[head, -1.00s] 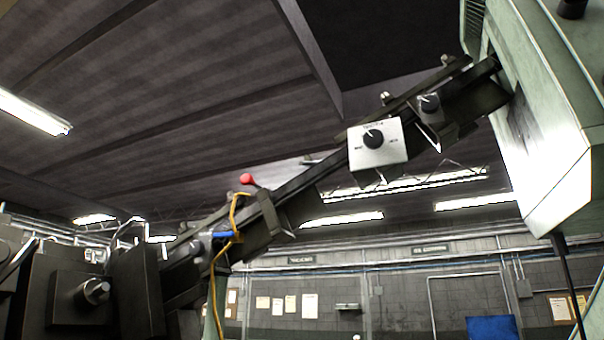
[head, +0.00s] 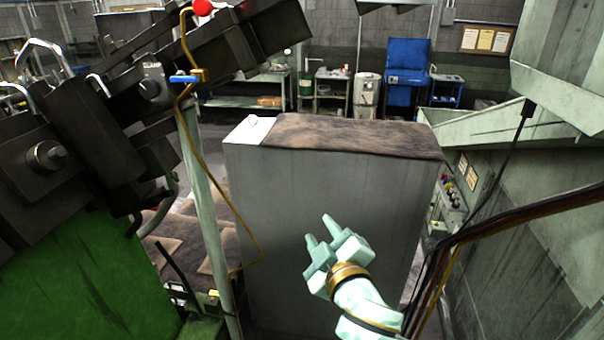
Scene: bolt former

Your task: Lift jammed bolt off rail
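The lower part of the dark feed rail (head: 225,48) slopes up to the right across the upper left of the head view. Its upper part is out of view, and I cannot make out a jammed bolt on the part that shows. My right gripper (head: 320,229) is in front of the grey cabinet, below and to the right of the rail and well apart from it. Its two pale fingers point up and left with a gap between them, and nothing shows in it. My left gripper is not in view.
A grey cabinet (head: 300,220) with a brown mat (head: 350,136) on top stands in the middle. A red knob (head: 202,7), a blue handle (head: 187,78) and a hanging yellow hose (head: 205,165) are at the rail. A pale green machine (head: 575,80) stands at right.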

